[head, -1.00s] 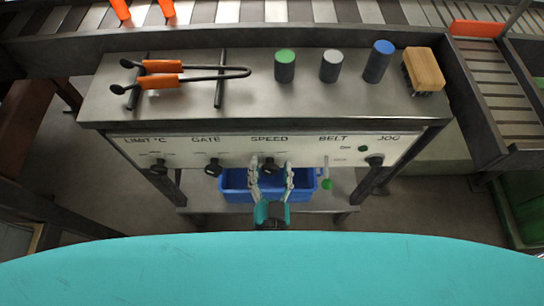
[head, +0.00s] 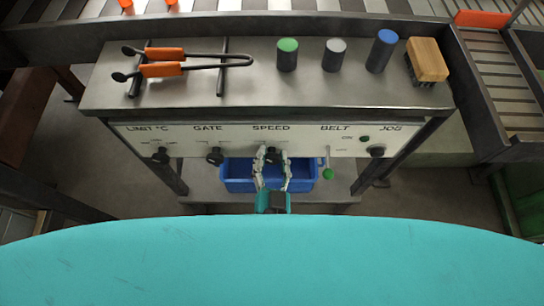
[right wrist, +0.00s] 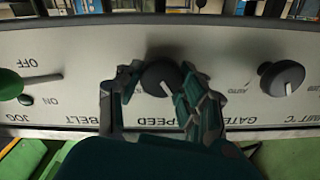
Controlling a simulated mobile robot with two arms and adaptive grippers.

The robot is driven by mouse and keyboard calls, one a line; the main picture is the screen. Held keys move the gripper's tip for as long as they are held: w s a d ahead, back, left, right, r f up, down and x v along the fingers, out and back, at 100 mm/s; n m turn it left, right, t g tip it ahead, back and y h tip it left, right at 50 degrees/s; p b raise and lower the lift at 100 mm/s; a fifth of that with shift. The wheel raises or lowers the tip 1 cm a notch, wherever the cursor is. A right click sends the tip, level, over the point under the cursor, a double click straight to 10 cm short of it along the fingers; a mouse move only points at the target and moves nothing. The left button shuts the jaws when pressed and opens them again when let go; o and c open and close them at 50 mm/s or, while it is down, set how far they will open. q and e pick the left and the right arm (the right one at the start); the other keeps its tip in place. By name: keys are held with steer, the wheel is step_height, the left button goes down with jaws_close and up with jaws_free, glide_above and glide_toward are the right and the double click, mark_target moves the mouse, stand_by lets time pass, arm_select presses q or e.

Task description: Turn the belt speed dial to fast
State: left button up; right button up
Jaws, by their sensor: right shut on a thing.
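The black speed dial (head: 273,154) is on the white control panel (head: 305,140) under the word SPEED. My right gripper (head: 273,163) is at the dial from below, one finger on each side. In the right wrist view, where the panel lettering is upside down, the dial (right wrist: 162,76) sits between the gripper's two fingers (right wrist: 160,84), which are closed on it. Its white pointer mark slants to the lower right there. My left gripper is not in view.
A green-tipped belt lever (head: 327,172) is just right of the gripper. A blue bin (head: 238,175) stands below. Orange-handled tongs (head: 163,70), coloured cylinders and a wooden-topped brush (head: 428,60) lie on the bench top.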

steer(key=shift+m+p, duration=0.4)
steer(key=shift+m, duration=0.7)
steer(key=m, duration=0.3)
steer(key=shift+d+m, duration=0.1)
steer(key=shift+m, duration=0.2)
steer(key=m, duration=0.3)
steer(key=shift+f+m, duration=0.15)
steer(key=shift+m, duration=0.15)
steer(key=shift+m+b, duration=0.3)
steer(key=shift+m, duration=1.8)
steer(key=o, duration=1.2)
